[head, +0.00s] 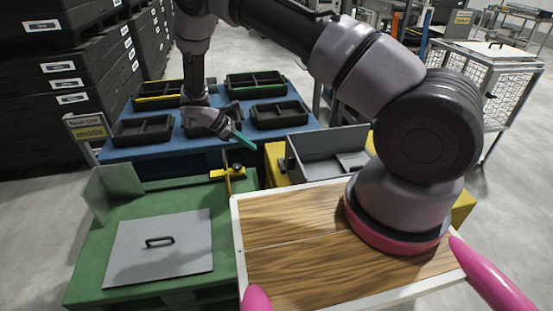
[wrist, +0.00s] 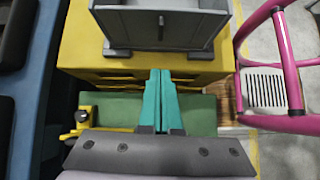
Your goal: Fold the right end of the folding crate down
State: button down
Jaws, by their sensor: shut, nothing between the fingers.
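The grey folding crate (head: 322,145) sits on a yellow stand in the middle of the head view. Its long back wall stands up, and a smaller grey panel shows inside. My arm hides its right part in the head view. In the wrist view the crate (wrist: 160,30) is at the top, with a grey wall facing my fingers and a small upright fitting on it. My gripper (head: 249,144) is left of the crate in the head view, with its teal fingers together and empty. In the wrist view the fingers (wrist: 161,74) point toward the crate, apparently not touching it.
A yellow stand (wrist: 90,62) bears the crate. A green table (head: 85,265) with a grey handled lid (head: 185,262) and a yellow clamp (head: 228,174) is at front left. A blue table (head: 215,145) behind holds several black trays. A mesh cage (head: 507,95) stands at right.

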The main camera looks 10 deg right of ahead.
jog(key=d+r+x, duration=0.1)
jog(key=x, duration=1.3)
jog(key=shift+n, duration=0.4)
jog(key=shift+w+d+r, duration=0.1)
jog(key=shift+d+r, duration=0.05)
jog(key=shift+d, duration=0.1)
